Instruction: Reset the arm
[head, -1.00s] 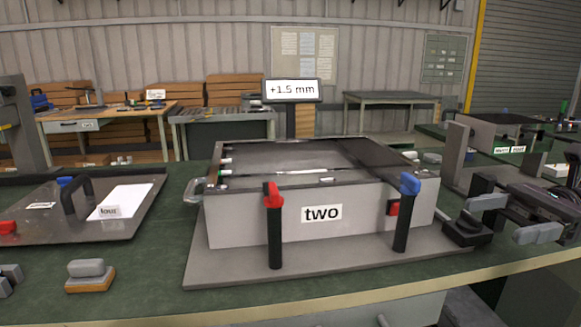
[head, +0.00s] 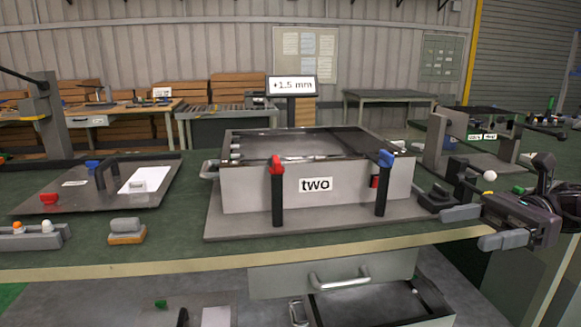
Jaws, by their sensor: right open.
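My right gripper (head: 470,228) is at the right edge of the head view, in front of the bench's front edge. Its two grey fingers are apart with nothing between them. It is to the right of the grey box labelled "two" (head: 240,188) and touches nothing that I can make out. My left gripper is not in view.
The box has a red-topped handle (head: 277,192) and a blue-topped handle (head: 382,185) in front. A display (head: 291,85) reads "+1.5 mm". A dark block (head: 437,199) lies near my right gripper. A drawer (head: 335,278) is below the bench (head: 180,218).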

